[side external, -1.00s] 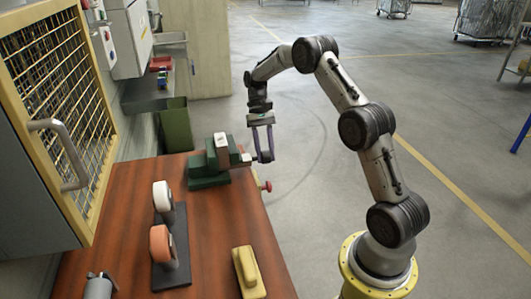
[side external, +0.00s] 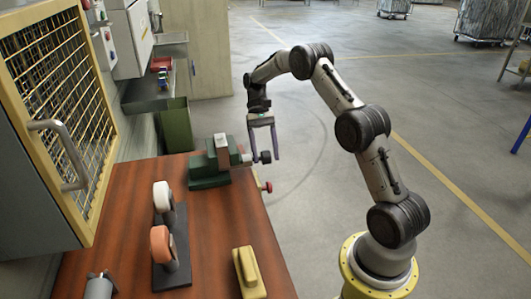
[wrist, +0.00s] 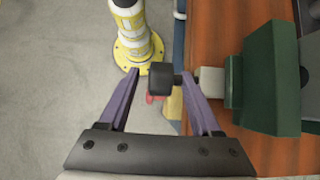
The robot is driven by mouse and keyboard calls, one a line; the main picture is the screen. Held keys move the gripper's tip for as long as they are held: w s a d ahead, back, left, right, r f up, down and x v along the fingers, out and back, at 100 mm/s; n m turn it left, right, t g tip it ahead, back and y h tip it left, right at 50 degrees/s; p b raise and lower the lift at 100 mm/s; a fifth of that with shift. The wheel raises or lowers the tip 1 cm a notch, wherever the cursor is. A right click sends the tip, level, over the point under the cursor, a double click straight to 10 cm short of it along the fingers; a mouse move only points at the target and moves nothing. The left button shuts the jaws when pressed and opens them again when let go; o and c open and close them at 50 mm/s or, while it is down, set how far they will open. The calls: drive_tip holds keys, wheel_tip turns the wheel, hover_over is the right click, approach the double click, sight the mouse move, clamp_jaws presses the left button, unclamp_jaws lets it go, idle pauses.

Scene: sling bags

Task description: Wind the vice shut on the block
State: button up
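The green vice (side external: 208,172) stands at the far right corner of the bench. A pale-topped block (side external: 222,146) sits upright between its jaws; I cannot tell whether both jaws touch it. A dark knob (side external: 265,157) on the vice's screw sticks out past the bench edge. It also shows in the wrist view (wrist: 161,79), joined by a short shaft to a pale collar (wrist: 210,80) on the green vice body (wrist: 268,80). My gripper (side external: 264,159) points down with its purple fingers open on either side of the knob. In the wrist view, a gap shows between the left finger and the knob.
Orange and white rounded pieces (side external: 161,243) stand on a dark base nearer on the bench. A yellow block (side external: 249,272) lies near the front. A red knob (side external: 266,187) sticks out at the bench's right edge. A mesh cabinet (side external: 60,100) stands left.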

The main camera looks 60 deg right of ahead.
drive_tip(key=v, duration=0.7)
idle(0.4)
drive_tip(key=shift+w+r, duration=0.1)
drive_tip(key=shift+r, duration=0.05)
